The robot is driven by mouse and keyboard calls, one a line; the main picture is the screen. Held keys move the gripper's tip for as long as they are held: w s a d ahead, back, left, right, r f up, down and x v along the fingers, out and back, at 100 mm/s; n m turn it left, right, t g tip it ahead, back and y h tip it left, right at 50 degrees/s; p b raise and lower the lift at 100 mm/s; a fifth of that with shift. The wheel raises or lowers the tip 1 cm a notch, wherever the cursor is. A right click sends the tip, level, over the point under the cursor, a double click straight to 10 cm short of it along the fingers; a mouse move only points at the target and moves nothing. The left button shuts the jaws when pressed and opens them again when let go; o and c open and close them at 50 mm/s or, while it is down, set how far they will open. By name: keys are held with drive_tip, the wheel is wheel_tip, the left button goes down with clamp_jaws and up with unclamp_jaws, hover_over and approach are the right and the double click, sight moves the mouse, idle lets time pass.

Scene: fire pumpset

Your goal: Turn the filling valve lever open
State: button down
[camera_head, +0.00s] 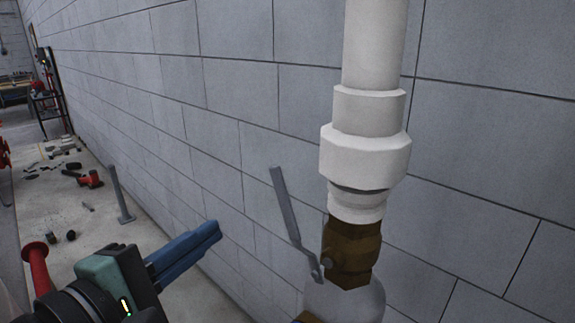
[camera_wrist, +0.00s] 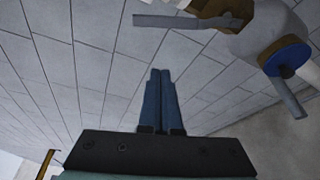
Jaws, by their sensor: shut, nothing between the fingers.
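The filling valve lever (camera_head: 290,215) is a flat grey handle on a brass valve body (camera_head: 351,252) below a white vertical pipe. In the head view it tilts up and to the left from the valve. It also shows in the wrist view as a grey bar (camera_wrist: 175,21) near the top. My gripper (camera_head: 217,230) has blue fingers, pressed together and empty. It is to the left of the lever and apart from it. In the wrist view the fingertips (camera_wrist: 160,72) point up toward the lever, with a gap between.
A grey block wall (camera_head: 250,90) runs behind the pipe. A white fitting (camera_wrist: 265,45) with a blue round part (camera_wrist: 286,56) and another grey handle (camera_wrist: 287,98) is at upper right in the wrist view. Tools (camera_head: 85,178) lie on the floor at far left.

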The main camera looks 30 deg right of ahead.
sight(297, 227)
drive_tip(key=w+d+p, duration=0.2)
drive_tip(key=d+p, duration=0.3)
drive_tip(key=d, duration=0.3)
drive_tip(key=shift+w+d+p, duration=0.25)
drive_tip(key=shift+w+p, duration=0.05)
drive_tip(key=shift+w, duration=0.1)
